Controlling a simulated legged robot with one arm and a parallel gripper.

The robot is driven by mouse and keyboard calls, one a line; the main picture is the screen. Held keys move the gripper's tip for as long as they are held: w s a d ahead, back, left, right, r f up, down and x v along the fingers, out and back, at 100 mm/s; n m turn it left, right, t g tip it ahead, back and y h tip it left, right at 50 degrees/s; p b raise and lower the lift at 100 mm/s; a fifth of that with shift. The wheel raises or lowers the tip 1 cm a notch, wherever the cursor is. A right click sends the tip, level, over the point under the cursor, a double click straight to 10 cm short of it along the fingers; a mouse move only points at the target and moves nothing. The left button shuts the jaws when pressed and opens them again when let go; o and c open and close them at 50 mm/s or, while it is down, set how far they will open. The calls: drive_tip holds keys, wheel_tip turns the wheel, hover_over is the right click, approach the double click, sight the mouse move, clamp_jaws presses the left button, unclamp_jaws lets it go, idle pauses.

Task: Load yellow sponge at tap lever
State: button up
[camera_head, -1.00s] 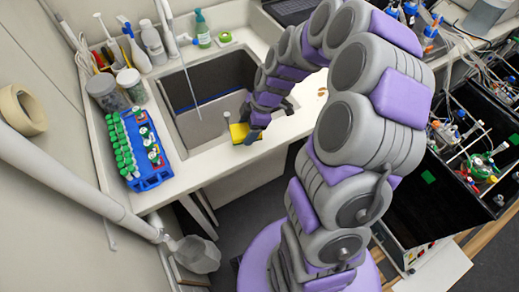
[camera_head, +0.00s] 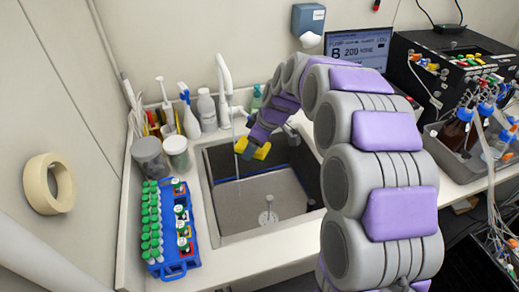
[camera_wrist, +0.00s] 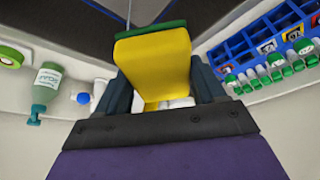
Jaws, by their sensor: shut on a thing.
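The yellow sponge (camera_head: 252,151) with a green side is held over the sink in the head view. It fills the middle of the wrist view (camera_wrist: 155,62), its green face at the far edge. My gripper (camera_head: 257,141) is shut on it, with dark fingers on both sides in the wrist view (camera_wrist: 156,95). The white tap (camera_head: 224,92) stands at the sink's back edge, left of and behind the sponge. A thin pale line runs down from its spout, just left of the sponge. I cannot make out the tap's lever clearly.
A blue rack (camera_head: 178,263) of green-capped tubes stands left. Spray and wash bottles (camera_head: 207,110), jars (camera_head: 150,157) and a green soap bottle (camera_wrist: 45,88) line the counter. The front counter strip is clear.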

drive_tip(key=w+a+f+p, duration=0.1)
drive_tip(key=w+a+p, duration=0.1)
drive_tip(key=w, duration=0.4)
drive_tip(key=w+a+f+p, duration=0.1)
drive_tip(key=w+p, duration=0.1)
drive_tip(key=w, duration=0.4)
drive_tip(key=shift+w+a+f, duration=0.25)
drive_tip(key=shift+a+f, duration=0.1)
idle(0.6)
drive_tip(key=s+d+b, duration=0.2)
drive_tip(key=s+b, duration=0.2)
drive_tip(key=s, duration=0.3)
drive_tip(key=shift+s, duration=0.35)
idle(1.5)
